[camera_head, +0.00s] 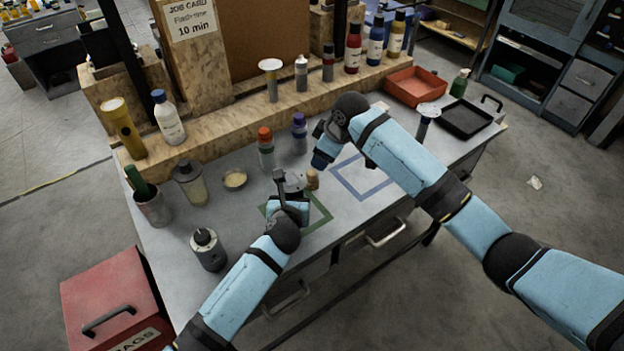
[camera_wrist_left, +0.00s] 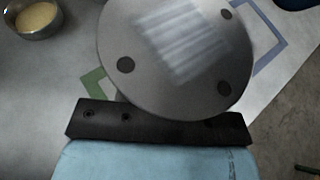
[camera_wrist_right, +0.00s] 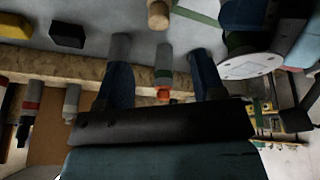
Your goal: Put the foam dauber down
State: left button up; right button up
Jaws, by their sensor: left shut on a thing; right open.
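My left gripper (camera_head: 289,184) is shut on an upright tool with a round grey disc top, which I take for the foam dauber (camera_head: 293,181). The disc (camera_wrist_left: 175,50) fills the middle of the left wrist view, with dark dots and pale stripes on it, and hides the fingers. It is over or beside the green outlined square (camera_head: 318,221); its lower end is hidden, so I cannot tell if it touches the table. A small tan cylinder (camera_head: 312,179) shows right beside it. My right gripper (camera_wrist_right: 160,52) is open and empty, above the table behind the left one.
Orange-capped (camera_head: 265,150) and purple-capped (camera_head: 299,134) bottles stand behind the grippers. A blue outlined square (camera_head: 346,189) lies to the right. A bowl (camera_head: 234,179), a jar (camera_head: 189,184) and a dark canister (camera_head: 208,250) stand left. A black tray (camera_head: 467,118) is at the right end.

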aim_at(312, 172)
jog(key=f+m, duration=0.1)
jog(key=f, duration=0.1)
jog(key=w+a+f+m, duration=0.1)
jog(key=f, duration=0.1)
jog(key=f+m, duration=0.1)
jog(key=f, duration=0.1)
jog(key=shift+w+a+f, duration=0.15)
jog(key=shift+w, duration=0.25)
jog(key=x, duration=0.5)
jog(key=shift+a, duration=0.25)
jog(key=c, duration=1.1)
jog(key=shift+o, duration=0.2)
notch_tip(312, 172, up, 10)
jog(key=shift+r, duration=0.15)
notch_tip(312, 172, down, 10)
